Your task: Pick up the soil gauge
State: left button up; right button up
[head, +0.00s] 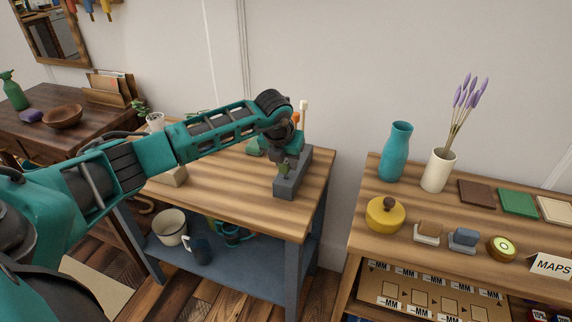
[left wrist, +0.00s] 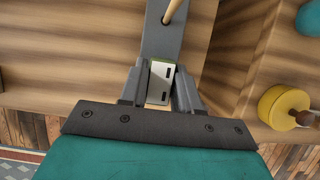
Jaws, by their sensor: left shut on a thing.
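A small pale piece with a green edge and dark marks, which looks like the soil gauge (left wrist: 160,82), sits between the fingers of my left gripper (left wrist: 161,70) in the left wrist view. In the head view the left gripper (head: 286,168) points down at a grey block holder (head: 288,189) on the wooden-topped workbench and is shut on the gauge. The grey holder also shows in the left wrist view (left wrist: 155,35), with a wooden stick (left wrist: 173,11) standing in it. The gripper hides much of the gauge, and I cannot tell whether it still touches the holder. My right gripper is not in view.
A wooden block (head: 172,176) lies on the bench (head: 225,185); a cream pot (head: 169,228) and dark mug (head: 200,250) stand on its lower shelf. To the right, across a gap, a shelf unit holds a yellow lidded pot (head: 384,216), teal vase (head: 396,155) and white vase (head: 438,171).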

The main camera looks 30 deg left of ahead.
pick_arm(q)
notch_tip(320, 180, up, 26)
jog(key=p, duration=0.6)
dwell(0.8)
jog(key=shift+a, duration=0.1)
